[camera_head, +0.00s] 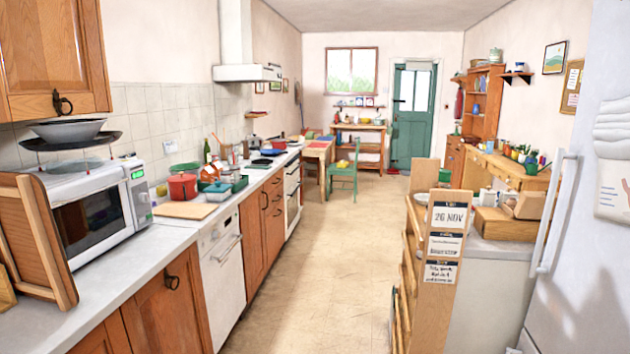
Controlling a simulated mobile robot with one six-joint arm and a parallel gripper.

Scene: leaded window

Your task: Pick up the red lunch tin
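A red, rounded, lidded vessel (183,187) stands on the left counter, behind a wooden board. It looks like a pot, and I cannot tell whether it is the red lunch tin. A smaller red item (279,144) sits farther along the same counter, too small to identify. No other clear red tin shows. My gripper is not in view.
The left counter (130,262) holds a microwave (92,212), a wooden board (186,210) and a green container (238,184). The floor (310,250) down the middle is clear. A green chair (343,175) stands farther back. A wooden unit and fridge (590,240) line the right.

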